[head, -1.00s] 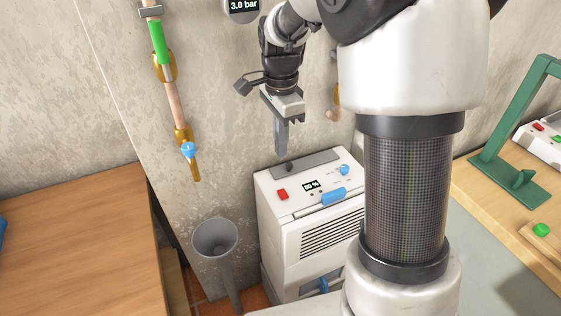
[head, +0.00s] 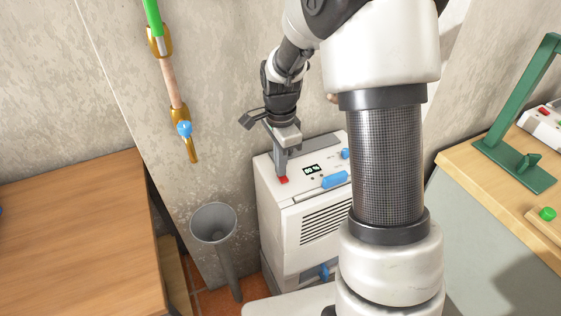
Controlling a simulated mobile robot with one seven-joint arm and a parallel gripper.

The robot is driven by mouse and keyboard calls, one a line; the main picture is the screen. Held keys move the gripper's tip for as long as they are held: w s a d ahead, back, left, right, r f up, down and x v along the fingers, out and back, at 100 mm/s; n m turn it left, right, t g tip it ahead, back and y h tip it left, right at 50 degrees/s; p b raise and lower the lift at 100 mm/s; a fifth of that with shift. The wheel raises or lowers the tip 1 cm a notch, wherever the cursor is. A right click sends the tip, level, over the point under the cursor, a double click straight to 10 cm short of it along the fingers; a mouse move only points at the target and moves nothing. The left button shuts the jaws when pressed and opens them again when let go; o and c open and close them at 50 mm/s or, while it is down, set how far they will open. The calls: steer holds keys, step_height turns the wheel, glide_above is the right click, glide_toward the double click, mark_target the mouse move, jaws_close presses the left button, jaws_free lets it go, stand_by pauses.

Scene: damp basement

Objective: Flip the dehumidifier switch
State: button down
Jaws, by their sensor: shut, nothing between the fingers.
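The dehumidifier (head: 274,210) is a white box with a vent grille on its front, standing against the wall. Its top panel carries a red switch (head: 284,180), a small lit display (head: 312,169), a blue handle (head: 334,180) and a blue knob (head: 345,154). My gripper (head: 283,174) is shut and empty, pointing down, with its fingertips right at the red switch. I cannot tell whether they touch it. The gripper hides part of the dark grey strip at the back of the panel.
A grey funnel-topped pipe (head: 214,224) stands left of the dehumidifier. A wooden table (head: 80,235) is at the left. A bench (head: 480,185) with a green frame (head: 515,165) is at the right. A copper pipe with a blue valve (head: 184,129) runs down the wall.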

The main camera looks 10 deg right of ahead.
steer(key=shift+p, duration=0.4)
steer(key=shift+w+f, duration=0.1)
steer(key=shift+f, duration=0.1)
steer(key=shift+s, duration=0.2)
steer(key=shift+s+d+r, duration=0.15)
steer(key=shift+s+r, duration=0.1)
steer(key=shift+s, duration=0.35)
step_height(320, 180, up, 14)
steer(key=w+p, duration=0.2)
steer(key=p, duration=0.3)
steer(key=shift+a, duration=0.2)
